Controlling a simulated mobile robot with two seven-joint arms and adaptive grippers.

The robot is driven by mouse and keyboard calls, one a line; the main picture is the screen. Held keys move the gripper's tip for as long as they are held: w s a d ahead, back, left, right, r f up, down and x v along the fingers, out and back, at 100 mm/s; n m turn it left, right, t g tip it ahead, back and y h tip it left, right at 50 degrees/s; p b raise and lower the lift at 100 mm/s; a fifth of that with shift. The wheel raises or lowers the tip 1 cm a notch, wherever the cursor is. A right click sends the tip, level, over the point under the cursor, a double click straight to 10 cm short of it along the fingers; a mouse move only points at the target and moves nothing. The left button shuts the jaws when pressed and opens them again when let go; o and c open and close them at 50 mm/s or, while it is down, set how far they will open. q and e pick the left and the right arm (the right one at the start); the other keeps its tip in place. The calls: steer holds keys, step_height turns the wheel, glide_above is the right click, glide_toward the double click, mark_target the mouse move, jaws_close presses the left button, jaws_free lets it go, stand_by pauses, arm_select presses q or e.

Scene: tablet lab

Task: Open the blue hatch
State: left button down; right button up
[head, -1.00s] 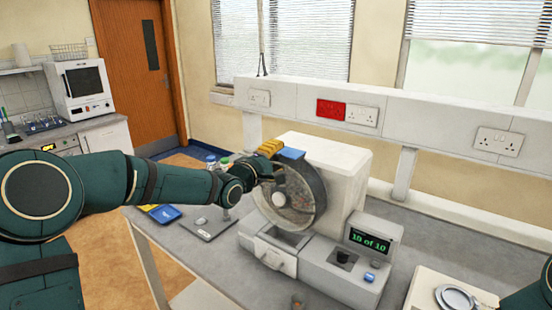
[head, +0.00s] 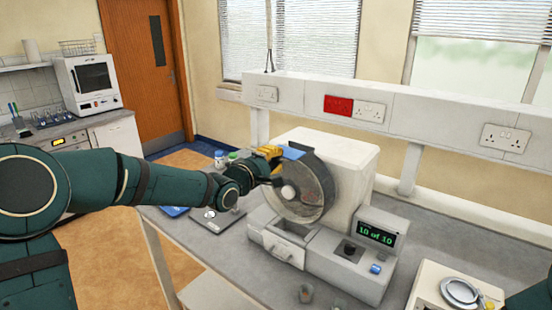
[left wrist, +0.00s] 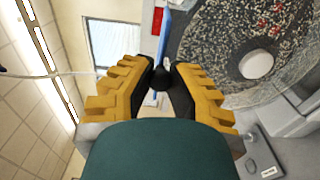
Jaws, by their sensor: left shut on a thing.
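The blue hatch (head: 292,152) is a flat blue flap at the top of a round, clear-fronted drum (head: 322,192) on a white machine (head: 350,165). It shows edge-on as a blue strip in the left wrist view (left wrist: 165,32). My left gripper (head: 272,163), with yellow fingers, is at the left end of the hatch. In the left wrist view its fingertips (left wrist: 160,82) are closed around a small dark round knob beside the blue strip. The fingers hide the knob in the head view. My right gripper is not clearly visible; only parts of my right arm show.
A drawer with a handle (head: 284,248) and a display reading "10 of 10" (head: 377,233) are on the machine's front. A balance with a round pan (head: 461,291) stands right.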

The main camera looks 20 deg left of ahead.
arm_select(q)
steer(key=c, duration=0.9)
jaws_free()
steer(key=shift+o, duration=0.2)
steer(key=v, duration=1.2)
steer(key=s+d+f+m+g+b, duration=0.1)
steer(key=d+f+g, duration=0.15)
steer(key=f, duration=0.75)
steer(key=s+d+f+m+g+y+b, duration=0.1)
steer(key=d+f+m+g, duration=0.15)
steer(key=f, duration=0.75)
steer(key=s+d+f+m+g+b, duration=0.1)
steer(key=d+f+g+b, duration=0.15)
steer(key=f, duration=0.75)
steer(key=s+d+f+m+g+b, duration=0.1)
steer(key=s+d+f+m+g, duration=0.2)
steer(key=s+f, duration=0.5)
steer(key=s+d+f+m+g+y, duration=0.1)
steer(key=s+d+f+m+g, duration=0.3)
steer(key=s+f, duration=0.5)
step_height(320, 180, down, 3)
steer(key=shift+s+r+m+b, duration=0.1)
steer(key=shift+s+m+b, duration=0.1)
steer(key=shift+m+b, duration=0.15)
